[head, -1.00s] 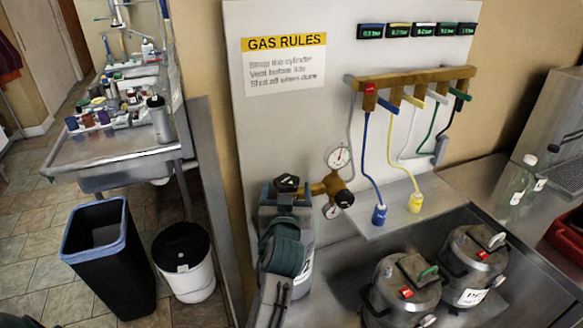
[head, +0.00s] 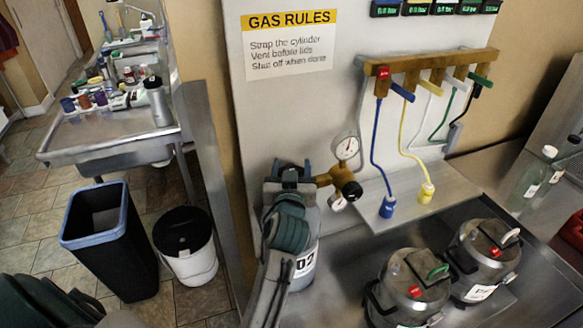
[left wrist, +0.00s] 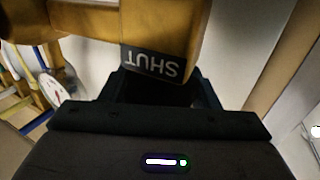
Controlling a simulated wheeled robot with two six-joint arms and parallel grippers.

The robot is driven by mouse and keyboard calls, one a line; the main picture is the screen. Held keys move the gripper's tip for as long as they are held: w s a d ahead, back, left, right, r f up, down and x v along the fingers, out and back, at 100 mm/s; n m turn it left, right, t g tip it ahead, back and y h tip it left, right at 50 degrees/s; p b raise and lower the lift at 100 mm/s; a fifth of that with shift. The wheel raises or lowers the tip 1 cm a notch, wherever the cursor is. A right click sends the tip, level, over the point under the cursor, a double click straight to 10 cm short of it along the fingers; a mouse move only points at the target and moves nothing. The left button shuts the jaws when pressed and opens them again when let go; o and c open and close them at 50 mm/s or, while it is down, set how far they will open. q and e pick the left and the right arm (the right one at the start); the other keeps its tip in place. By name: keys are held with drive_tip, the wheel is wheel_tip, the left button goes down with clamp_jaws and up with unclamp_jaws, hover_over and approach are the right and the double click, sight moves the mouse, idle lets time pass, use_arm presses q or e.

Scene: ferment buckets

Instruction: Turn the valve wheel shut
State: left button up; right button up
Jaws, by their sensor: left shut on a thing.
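The grey gas cylinder (head: 304,262) stands upright at the centre of the head view, partly hidden by my left arm. On its top is the dark valve wheel (head: 290,177), mostly hidden. My left gripper (head: 292,172) has a blue-grey finger on each side of the wheel and is shut on it. In the left wrist view, the brass valve body (left wrist: 110,28) carries a dark label reading SHUT (left wrist: 150,65), upside down. The wheel there is only a dark shape between the fingers. My right gripper is not in view.
A brass regulator with a white gauge (head: 346,146) sits just right of the wheel. Hoses hang from a manifold (head: 432,68). Metal kegs (head: 410,285) stand on the bench at lower right. A black bin (head: 105,240) and white bucket (head: 190,265) stand on the floor at left.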

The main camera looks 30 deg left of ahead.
use_arm(q)
drive_tip(key=shift+r+p, duration=0.15)
drive_tip(key=shift+p, duration=0.15)
drive_tip(key=m+h+p, duration=0.1)
drive_tip(key=h+p, duration=0.1)
drive_tip(key=m+t+h+p, duration=0.1)
drive_tip(key=m+h+p, duration=0.1)
drive_tip(key=h+p, duration=0.1)
drive_tip(key=shift+d+r+m, duration=0.1)
drive_tip(key=shift+d+m, duration=0.1)
drive_tip(key=shift+m, duration=0.1)
drive_tip(key=shift+d+f+m+t+h+p, duration=0.1)
drive_tip(key=shift+f+m+t+h+p, duration=0.2)
drive_tip(key=shift+h+p, duration=0.6)
drive_tip(key=shift+w, duration=0.1)
drive_tip(key=o, duration=0.8)
drive_tip(key=shift+c, duration=0.2)
drive_tip(key=shift+o, duration=1.1)
drive_tip(key=shift+w, duration=0.15)
